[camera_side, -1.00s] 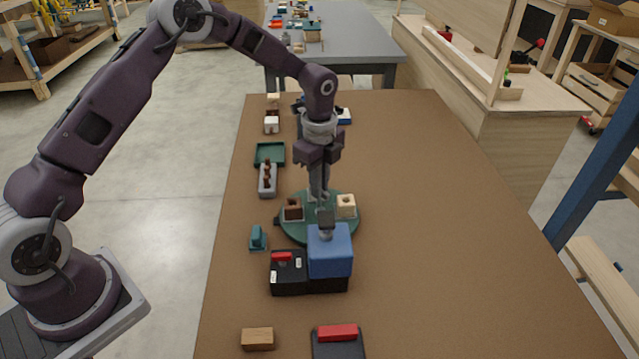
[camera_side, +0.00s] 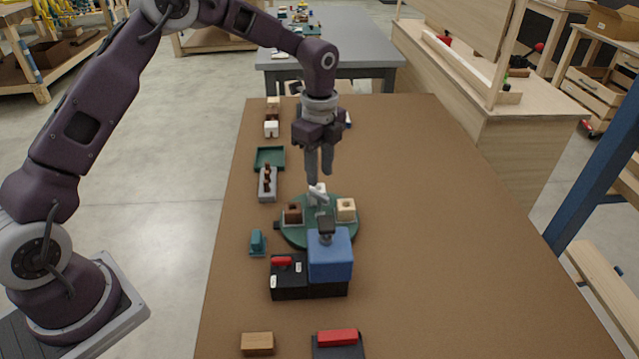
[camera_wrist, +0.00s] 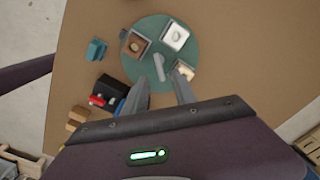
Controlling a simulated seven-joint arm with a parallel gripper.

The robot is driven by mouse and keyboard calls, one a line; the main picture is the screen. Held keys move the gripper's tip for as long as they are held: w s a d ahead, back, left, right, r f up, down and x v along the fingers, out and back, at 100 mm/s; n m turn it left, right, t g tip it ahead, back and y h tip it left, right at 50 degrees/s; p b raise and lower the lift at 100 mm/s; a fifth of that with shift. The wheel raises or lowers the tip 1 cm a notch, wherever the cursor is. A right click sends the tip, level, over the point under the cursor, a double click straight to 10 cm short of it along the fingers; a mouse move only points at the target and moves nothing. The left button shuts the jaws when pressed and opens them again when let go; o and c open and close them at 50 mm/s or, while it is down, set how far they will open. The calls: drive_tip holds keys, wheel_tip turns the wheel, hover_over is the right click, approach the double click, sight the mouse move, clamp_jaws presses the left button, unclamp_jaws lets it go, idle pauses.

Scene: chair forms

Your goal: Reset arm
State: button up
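My gripper (camera_side: 319,172) hangs above the green round plate (camera_side: 320,240), pointing down. Its two fingers stand apart with nothing between them; the gap also shows in the wrist view (camera_wrist: 161,82). On the plate sit a dark brown block with a hollow (camera_side: 292,215), a cream block with a hole (camera_side: 346,209) and a small white-grey piece (camera_side: 317,193) just below my fingertips. In the wrist view the plate (camera_wrist: 150,28) carries several blocks and a grey bar (camera_wrist: 159,67).
A blue block (camera_side: 330,256) on a black box (camera_side: 290,284) stands in front of the plate. A teal piece (camera_side: 257,242), a grey tray (camera_side: 267,187) and a green tray (camera_side: 270,158) lie left. The brown table's right side (camera_side: 440,230) is clear.

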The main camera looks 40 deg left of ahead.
drive_tip(key=shift+r, duration=0.8)
